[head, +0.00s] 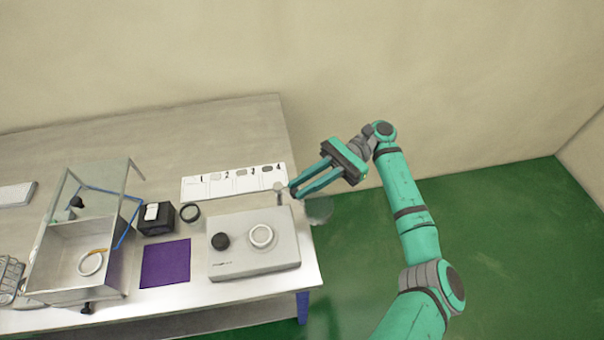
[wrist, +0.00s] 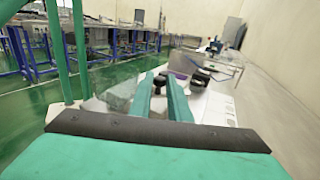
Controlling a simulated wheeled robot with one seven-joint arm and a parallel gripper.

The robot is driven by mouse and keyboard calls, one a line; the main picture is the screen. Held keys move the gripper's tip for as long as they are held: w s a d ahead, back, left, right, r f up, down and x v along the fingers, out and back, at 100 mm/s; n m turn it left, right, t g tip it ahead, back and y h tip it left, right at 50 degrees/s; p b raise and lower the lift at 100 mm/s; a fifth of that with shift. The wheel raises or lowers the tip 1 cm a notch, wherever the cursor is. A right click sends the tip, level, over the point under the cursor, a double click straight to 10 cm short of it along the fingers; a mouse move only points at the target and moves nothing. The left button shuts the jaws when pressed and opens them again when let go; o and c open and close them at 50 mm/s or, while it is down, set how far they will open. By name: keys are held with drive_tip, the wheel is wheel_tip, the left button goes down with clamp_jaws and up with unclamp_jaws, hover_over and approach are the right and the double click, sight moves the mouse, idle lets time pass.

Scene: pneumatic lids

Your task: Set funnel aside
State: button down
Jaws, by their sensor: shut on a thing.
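My gripper (head: 291,190) reaches in from the right, over the table's right end. Its two teal fingers are close together, shut on a small pale grey piece with a round top and a narrow stem (head: 280,188), which looks like the funnel. The piece is at the fingertips, near the right end of the white numbered strip (head: 234,182). Whether it touches the table cannot be told. In the wrist view the fingers (wrist: 162,82) point ahead along the table, and the held piece is not clear between them.
A grey device (head: 254,262) with a black knob and a white ring stands at the table's front right. A translucent thing (head: 320,210) shows beyond the table's right edge.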

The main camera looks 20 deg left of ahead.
drive_tip(key=shift+w+a, duration=0.15)
idle(0.3)
drive_tip(key=c, duration=2)
unclamp_jaws()
drive_tip(key=shift+a, duration=0.15)
drive_tip(key=shift+d, duration=0.25)
